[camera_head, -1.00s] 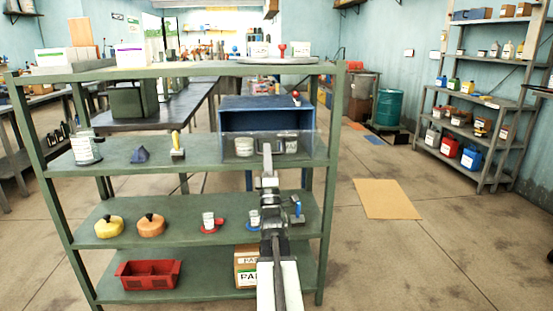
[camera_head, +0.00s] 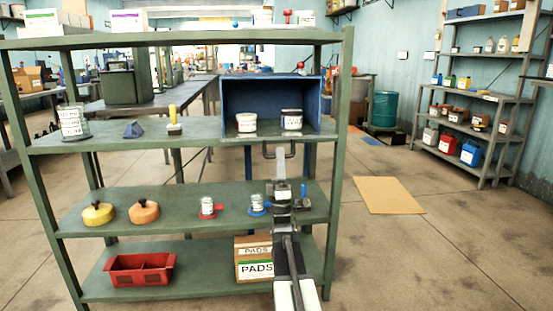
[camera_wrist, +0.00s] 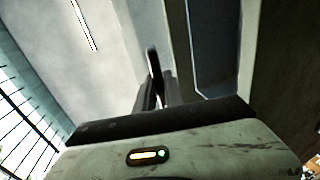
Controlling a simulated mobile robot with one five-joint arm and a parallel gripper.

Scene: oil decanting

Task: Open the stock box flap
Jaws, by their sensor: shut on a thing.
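The blue stock box (camera_head: 270,86) stands on the upper middle shelf, with its front open to view. Its clear flap (camera_head: 262,138) looks folded down and outward at the box's lower front edge, almost edge-on and hard to make out. The flap's grey handle (camera_head: 267,151) hangs just below the shelf edge. My gripper (camera_head: 281,160) comes up from below and is shut on the handle. In the wrist view a dark bar, the handle (camera_wrist: 152,62), sits between the fingers of my gripper (camera_wrist: 155,88).
A white jar (camera_head: 246,122) and a dark-lidded jar (camera_head: 291,120) stand inside the box. A red ball knob (camera_head: 300,65) sits at the box's top right.

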